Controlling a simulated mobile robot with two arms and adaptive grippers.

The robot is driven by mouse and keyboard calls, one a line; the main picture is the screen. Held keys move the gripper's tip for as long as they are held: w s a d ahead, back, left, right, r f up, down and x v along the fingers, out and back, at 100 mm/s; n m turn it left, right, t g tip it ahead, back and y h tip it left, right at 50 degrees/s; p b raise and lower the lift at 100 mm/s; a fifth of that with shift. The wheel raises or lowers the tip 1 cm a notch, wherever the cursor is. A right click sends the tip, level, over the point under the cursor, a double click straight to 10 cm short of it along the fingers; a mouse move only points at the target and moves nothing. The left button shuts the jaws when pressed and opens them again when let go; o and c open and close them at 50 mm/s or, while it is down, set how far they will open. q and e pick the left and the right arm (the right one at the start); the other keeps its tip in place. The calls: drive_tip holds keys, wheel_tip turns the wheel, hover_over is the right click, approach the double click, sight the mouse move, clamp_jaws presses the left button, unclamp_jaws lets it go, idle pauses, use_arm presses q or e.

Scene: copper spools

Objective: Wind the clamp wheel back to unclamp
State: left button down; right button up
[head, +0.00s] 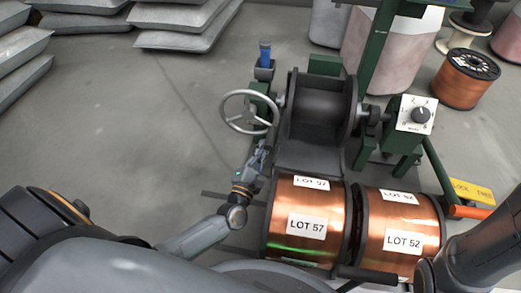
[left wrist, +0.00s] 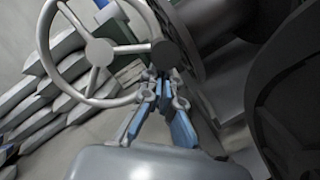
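The clamp wheel (head: 233,121) is a grey three-spoked handwheel on the left of the green winding stand. In the left wrist view the wheel (left wrist: 99,52) fills the upper left, with a dark round knob (left wrist: 168,57) at its right rim. My left gripper (head: 260,158) is just below the wheel's lower right rim. In the left wrist view its fingertips (left wrist: 163,80) are a little apart, just below the knob, with nothing seen held between them. Whether they touch the knob is unclear. My right arm shows at the lower right; its gripper is out of view.
A dark spool (head: 318,105) sits in the stand beside the wheel. Copper spools marked LOT 57 (head: 302,245) and LOT 52 (head: 395,258) stand in front. A dial box (head: 416,115) and an orange-gripped lever (head: 470,212) are at right.

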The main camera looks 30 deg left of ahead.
use_arm(q)
drive_tip(key=shift+w+d+r+p, duration=0.25)
drive_tip(key=shift+d+r+p, duration=0.5)
drive_tip(key=shift+d+r, duration=0.25)
drive_tip(key=shift+r, duration=0.1)
